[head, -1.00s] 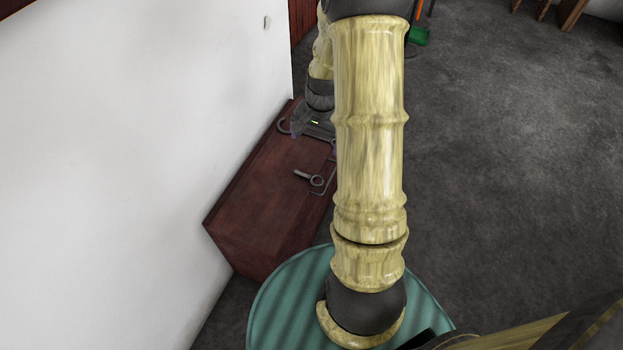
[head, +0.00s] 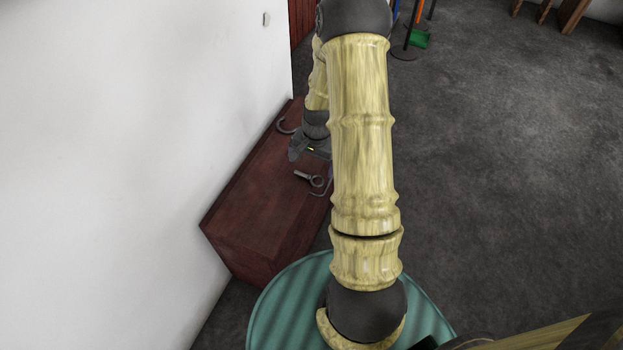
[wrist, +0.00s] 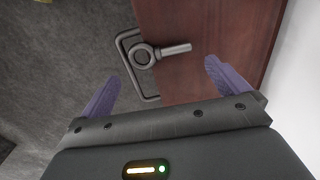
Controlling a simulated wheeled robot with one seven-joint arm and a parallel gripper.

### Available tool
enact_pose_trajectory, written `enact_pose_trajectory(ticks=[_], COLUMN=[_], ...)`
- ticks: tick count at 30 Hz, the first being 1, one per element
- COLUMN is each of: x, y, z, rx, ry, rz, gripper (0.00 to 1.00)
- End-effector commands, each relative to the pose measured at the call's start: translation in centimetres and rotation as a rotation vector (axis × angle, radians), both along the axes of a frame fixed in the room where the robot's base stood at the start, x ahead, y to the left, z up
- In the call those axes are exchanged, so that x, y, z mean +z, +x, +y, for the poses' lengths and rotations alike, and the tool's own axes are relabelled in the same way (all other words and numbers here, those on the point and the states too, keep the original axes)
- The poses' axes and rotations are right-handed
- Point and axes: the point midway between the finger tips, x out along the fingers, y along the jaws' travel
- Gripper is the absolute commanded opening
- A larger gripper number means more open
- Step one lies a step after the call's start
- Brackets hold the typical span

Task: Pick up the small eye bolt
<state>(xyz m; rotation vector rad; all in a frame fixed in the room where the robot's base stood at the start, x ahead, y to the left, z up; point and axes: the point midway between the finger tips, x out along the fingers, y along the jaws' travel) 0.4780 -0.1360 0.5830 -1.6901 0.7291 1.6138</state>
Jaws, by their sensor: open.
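The small eye bolt (head: 310,178) is grey metal, with a ring at one end and a straight shank. It lies on the dark red-brown wooden chest (head: 262,205). In the wrist view the eye bolt (wrist: 174,50) lies ahead, between the lines of my two purple fingers, with its ring to the left and shank to the right. My gripper (wrist: 162,72) is open and empty. In the head view my gripper (head: 308,153) is just beyond the eye bolt, partly hidden by my arm.
A bent grey rod (wrist: 120,42) lies beside and partly around the bolt's ring, at the chest's edge. A grey hook (head: 282,128) lies farther back on the chest. A white wall (head: 130,150) borders the chest's left side. Grey floor is open to the right.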

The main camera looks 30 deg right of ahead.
Motion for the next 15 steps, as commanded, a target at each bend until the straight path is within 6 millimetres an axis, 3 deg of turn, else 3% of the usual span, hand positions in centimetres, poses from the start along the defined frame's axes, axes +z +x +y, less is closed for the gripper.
enact_pose_trajectory(ticks=[10, 15], x=[-4.3, -5.2], y=[0.3, 0.4], z=[0.4, 0.5], rx=[0.001, 0.0], ry=[0.001, 0.0], rz=[0.002, 0.0], gripper=[1.0, 1.0])
